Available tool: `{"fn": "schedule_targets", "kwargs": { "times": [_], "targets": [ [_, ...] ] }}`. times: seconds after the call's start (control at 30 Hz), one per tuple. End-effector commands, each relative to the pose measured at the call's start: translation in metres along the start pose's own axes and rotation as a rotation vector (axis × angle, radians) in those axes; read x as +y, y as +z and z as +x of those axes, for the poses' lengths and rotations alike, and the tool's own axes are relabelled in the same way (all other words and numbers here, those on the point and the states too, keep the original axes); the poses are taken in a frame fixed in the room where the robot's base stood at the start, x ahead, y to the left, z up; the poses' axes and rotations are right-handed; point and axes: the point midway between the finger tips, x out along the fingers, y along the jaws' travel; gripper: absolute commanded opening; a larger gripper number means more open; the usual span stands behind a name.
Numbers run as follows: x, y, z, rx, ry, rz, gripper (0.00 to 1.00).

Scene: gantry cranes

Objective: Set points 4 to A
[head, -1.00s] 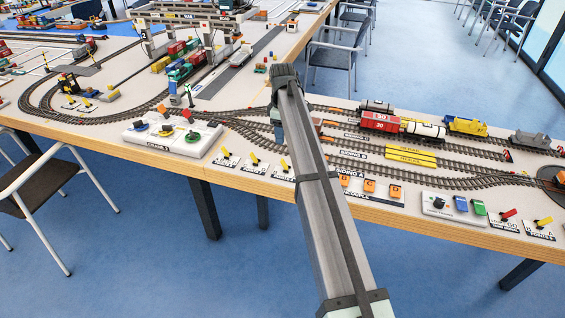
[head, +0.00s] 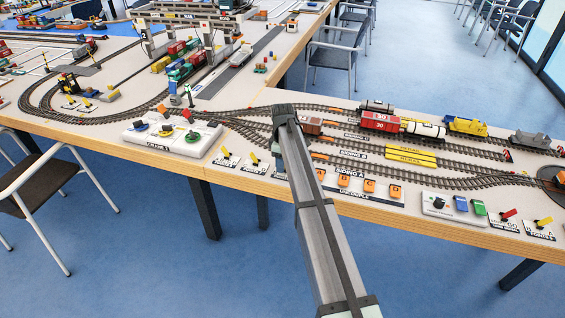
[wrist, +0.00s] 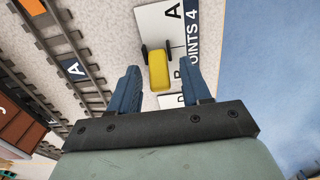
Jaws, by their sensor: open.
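The points 4 plate (wrist: 150,20) is in the wrist view, white with a dark strip reading "POINTS 4" and a large letter A at its far end. Its yellow lever (wrist: 159,72) has a black pivot and appears to point away from the A, towards my gripper. My gripper (wrist: 159,68) is open, with one blue finger on each side of the lever handle. I see gaps beside the handle, but cannot tell the fingers' height against it. In the head view my arm hides the points 4 lever.
Track with an "A" marker (wrist: 75,69) runs left of the plate in the wrist view. In the head view, other yellow levers (head: 225,153) stand to the left and orange uncouple buttons (head: 369,186) to the right. A brown wagon (head: 310,125) stands close behind my arm.

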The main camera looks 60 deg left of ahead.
Motion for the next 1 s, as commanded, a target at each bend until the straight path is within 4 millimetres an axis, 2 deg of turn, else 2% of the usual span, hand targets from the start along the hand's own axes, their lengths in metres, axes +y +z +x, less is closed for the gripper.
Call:
{"fn": "schedule_targets", "kwargs": {
  "times": [0.37, 0.87, 1.0],
  "targets": [
    [0.0001, 0.0, 0.0039, 0.0, 0.001, 0.0, 0.48],
    [0.0, 0.0001, 0.0038, 0.0, 0.0, 0.0, 0.0],
    [-0.0001, 0.0002, 0.0039, 0.0, 0.0, 0.0, 0.0]
  ]
}}
